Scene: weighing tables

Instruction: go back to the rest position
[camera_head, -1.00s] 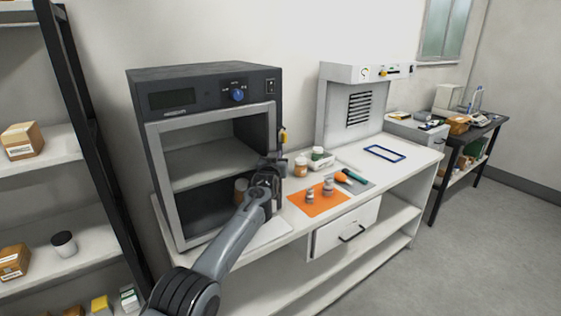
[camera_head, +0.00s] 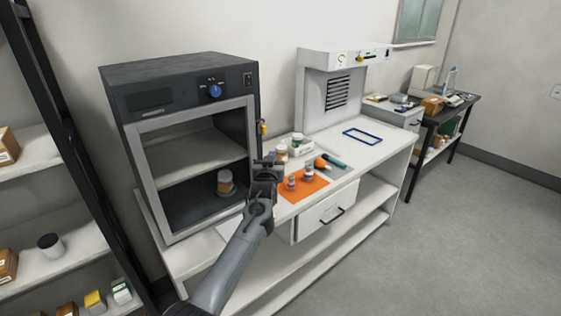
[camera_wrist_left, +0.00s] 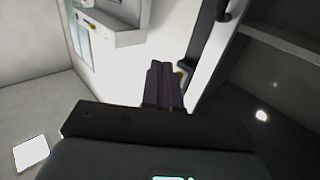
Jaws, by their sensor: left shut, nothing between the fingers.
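My left gripper (camera_head: 266,163) is in front of the right edge of the open oven-like cabinet (camera_head: 180,75), over the white bench (camera_head: 375,152). Its fingers are shut with nothing between them; the closed fingers also show in the left wrist view (camera_wrist_left: 163,88). My arm covers part of the bench front and the cabinet's lower right corner. A brownish jar with a pale lid (camera_head: 226,184) stands on the cabinet floor, clear of the gripper. My right gripper is in neither view.
An orange mat (camera_head: 312,188) with small bottles (camera_head: 308,173) lies just right of the gripper. A blue frame (camera_head: 362,136) lies farther right on the bench. A shelf rack (camera_head: 75,165) stands at the left. The floor at the right (camera_head: 450,230) is clear.

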